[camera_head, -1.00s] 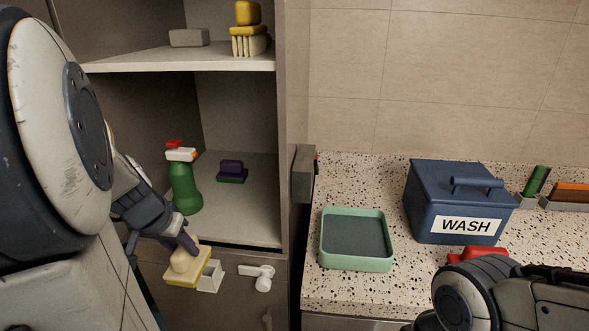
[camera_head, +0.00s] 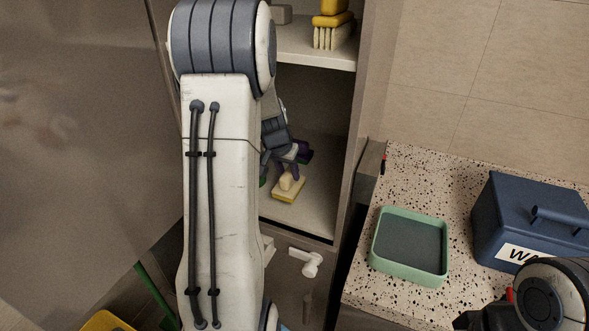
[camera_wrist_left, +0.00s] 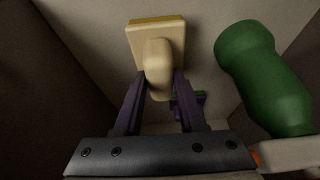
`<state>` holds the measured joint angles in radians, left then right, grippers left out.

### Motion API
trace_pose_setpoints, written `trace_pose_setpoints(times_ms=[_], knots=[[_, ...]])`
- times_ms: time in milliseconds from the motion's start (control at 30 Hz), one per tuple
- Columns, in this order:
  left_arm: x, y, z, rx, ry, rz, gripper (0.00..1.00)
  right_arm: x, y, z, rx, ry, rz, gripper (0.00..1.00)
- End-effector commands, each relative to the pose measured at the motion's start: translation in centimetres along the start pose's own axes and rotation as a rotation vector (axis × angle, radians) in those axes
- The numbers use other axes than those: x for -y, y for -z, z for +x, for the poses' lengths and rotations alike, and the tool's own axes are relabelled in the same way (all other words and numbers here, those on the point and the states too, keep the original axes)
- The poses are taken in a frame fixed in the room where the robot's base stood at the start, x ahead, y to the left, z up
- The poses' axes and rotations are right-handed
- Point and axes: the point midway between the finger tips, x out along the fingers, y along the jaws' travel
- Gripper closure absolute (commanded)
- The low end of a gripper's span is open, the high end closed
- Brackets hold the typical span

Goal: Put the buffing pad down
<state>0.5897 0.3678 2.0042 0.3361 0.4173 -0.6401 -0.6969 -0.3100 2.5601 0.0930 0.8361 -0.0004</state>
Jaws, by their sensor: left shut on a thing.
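The buffing pad (camera_head: 290,187), a yellow pad with a cream backing and knob handle, is inside the cabinet over the lower shelf (camera_head: 312,212). My left gripper (camera_head: 286,172) is shut on its knob. The left wrist view shows the pad (camera_wrist_left: 172,30) beyond the dark purple fingers of the left gripper (camera_wrist_left: 158,85), which sit on either side of the knob. I cannot tell whether the pad touches the shelf. My left forearm hides the left part of the cabinet. My right arm shows at the lower right, its fingertips out of view.
A green bottle (camera_wrist_left: 262,75) stands close to the right of the pad in the left wrist view. A purple and green item (camera_head: 305,153) sits deeper on the shelf. A green tray (camera_head: 412,276) and a blue wash box (camera_head: 525,215) stand on the speckled counter (camera_head: 375,285).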

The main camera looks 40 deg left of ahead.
Motion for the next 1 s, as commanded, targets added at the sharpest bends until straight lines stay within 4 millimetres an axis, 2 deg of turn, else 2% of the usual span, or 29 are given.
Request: trace_pose_setpoints(times_ms=[33,167,400,667,700,767,1000], knots=[[0.0,0.8,0.1,0.001,-0.001,0.001,1.00,0.1,0.0,-0.7,0.000,0.000,0.000,0.00],[0.1,1.6,0.6,0.000,0.001,-0.001,1.00,0.1,0.1,-0.9,0.000,0.000,0.000,0.00],[0.1,0.4,3.4,0.003,0.000,-0.002,1.00,0.1,0.1,-1.3,0.000,0.000,0.000,0.00],[0.1,0.2,3.9,0.000,0.002,-0.001,1.00,0.1,0.1,-1.3,0.000,0.000,0.000,0.00],[0.1,0.1,4.0,0.001,0.002,-0.001,0.53,0.1,0.1,-1.3,0.000,0.000,0.000,0.00],[0.1,0.1,4.0,0.001,0.002,-0.001,0.31,0.1,0.1,-1.3,0.000,0.000,0.000,0.00],[0.1,0.2,3.9,0.001,0.002,-0.001,0.31,0.1,0.1,-1.3,0.000,0.000,0.001,0.00]])
